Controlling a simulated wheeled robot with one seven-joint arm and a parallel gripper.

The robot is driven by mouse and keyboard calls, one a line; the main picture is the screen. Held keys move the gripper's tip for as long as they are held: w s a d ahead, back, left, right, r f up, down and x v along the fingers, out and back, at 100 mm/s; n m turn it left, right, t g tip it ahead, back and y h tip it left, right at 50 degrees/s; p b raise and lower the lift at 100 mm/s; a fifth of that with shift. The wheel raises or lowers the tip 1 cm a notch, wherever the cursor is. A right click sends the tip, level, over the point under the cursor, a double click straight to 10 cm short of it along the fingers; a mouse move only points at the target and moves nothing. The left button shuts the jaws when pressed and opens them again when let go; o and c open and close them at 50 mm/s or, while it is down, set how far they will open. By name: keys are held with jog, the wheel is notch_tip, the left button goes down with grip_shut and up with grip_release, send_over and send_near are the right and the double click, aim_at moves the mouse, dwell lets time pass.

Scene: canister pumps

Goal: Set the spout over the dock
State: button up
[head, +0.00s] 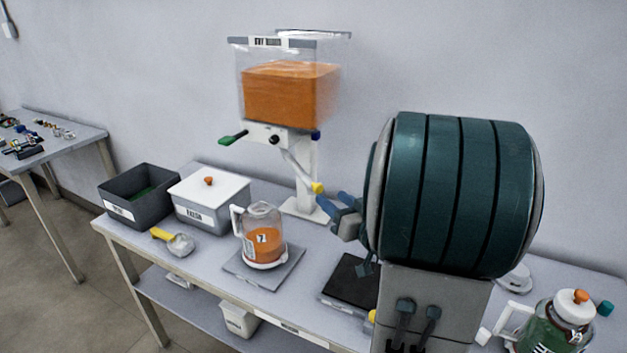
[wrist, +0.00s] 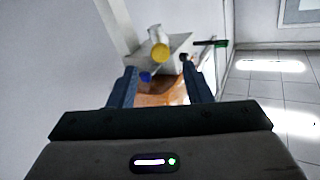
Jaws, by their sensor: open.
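The spout (head: 300,170) is a pale tube with a yellow tip, slanting down and to the right under the clear canister (head: 290,95) of orange contents. A grey plate (head: 245,273), probably the dock, lies on the table front-left of the spout and bears a glass jug (head: 262,235) with orange contents. The spout tip points right of the plate, not over it. My gripper (head: 340,208) is open with blue fingers, close to the right of the yellow tip. In the wrist view, the yellow tip of the spout (wrist: 160,52) shows ahead of my open gripper (wrist: 161,88), apparently not gripped.
A green lever (head: 233,138) sticks out left of the canister's white stand (head: 305,195). A dark bin (head: 145,205), a white-lidded box (head: 210,200) and a yellow-handled scoop (head: 175,241) lie left. A black flat device (head: 348,285) and a green-filled jug (head: 555,325) stand right.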

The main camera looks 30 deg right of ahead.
aim_at(320, 189)
jog(key=w, duration=0.3)
jog(key=w+a, duration=0.1)
jog(key=w, duration=0.2)
jog(key=w+p, duration=0.1)
jog(key=w, duration=0.2)
jog(key=shift+a, duration=0.15)
grip_shut()
